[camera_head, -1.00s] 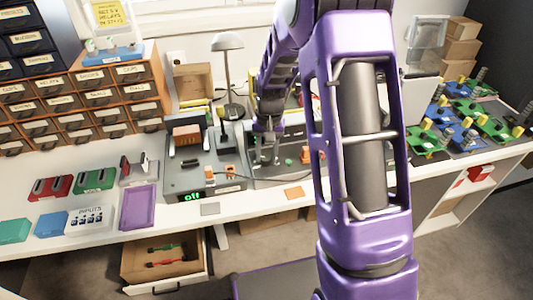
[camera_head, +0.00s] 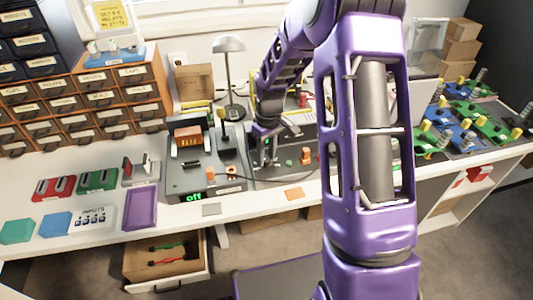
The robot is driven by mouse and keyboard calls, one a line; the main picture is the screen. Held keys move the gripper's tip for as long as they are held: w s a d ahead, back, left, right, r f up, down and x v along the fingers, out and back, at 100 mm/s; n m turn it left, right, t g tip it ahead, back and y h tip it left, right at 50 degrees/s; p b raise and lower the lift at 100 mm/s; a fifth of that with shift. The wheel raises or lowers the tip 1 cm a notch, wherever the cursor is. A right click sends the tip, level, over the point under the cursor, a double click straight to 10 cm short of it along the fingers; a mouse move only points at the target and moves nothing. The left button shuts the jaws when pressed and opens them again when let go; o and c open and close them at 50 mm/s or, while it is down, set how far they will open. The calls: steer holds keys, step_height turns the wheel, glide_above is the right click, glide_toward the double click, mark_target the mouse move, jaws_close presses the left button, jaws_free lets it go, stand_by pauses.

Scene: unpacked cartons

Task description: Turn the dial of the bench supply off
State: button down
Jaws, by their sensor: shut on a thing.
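A dark grey bench panel (camera_head: 305,175) stands on the worktop behind and left of my arm, and I take it for the bench supply. My gripper (camera_head: 266,150) points down at its left part, with the fingers close together on a small part there. That part looks like the dial, but the fingers mostly hide it, so its setting cannot be read. A green button and an orange knob (camera_head: 306,155) sit right of the fingers. My arm hides the right end of the dark panel.
An orange drawer cabinet (camera_head: 120,85) stands at the back left, with a grey lamp (camera_head: 229,45) beside it. A purple tray (camera_head: 140,208) and coloured boxes lie at the left front. Boards with coloured parts (camera_head: 470,125) fill the right. An open drawer (camera_head: 165,262) sticks out below the worktop.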

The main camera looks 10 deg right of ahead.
mark_target(268, 156)
steer(key=shift+n, duration=0.5)
steer(key=shift+c, duration=2.3)
jaws_free()
step_height(268, 156, up, 18)
steer(key=p, duration=0.2)
steer(key=shift+w+d+f, duration=0.25)
steer(key=shift+d, duration=0.1)
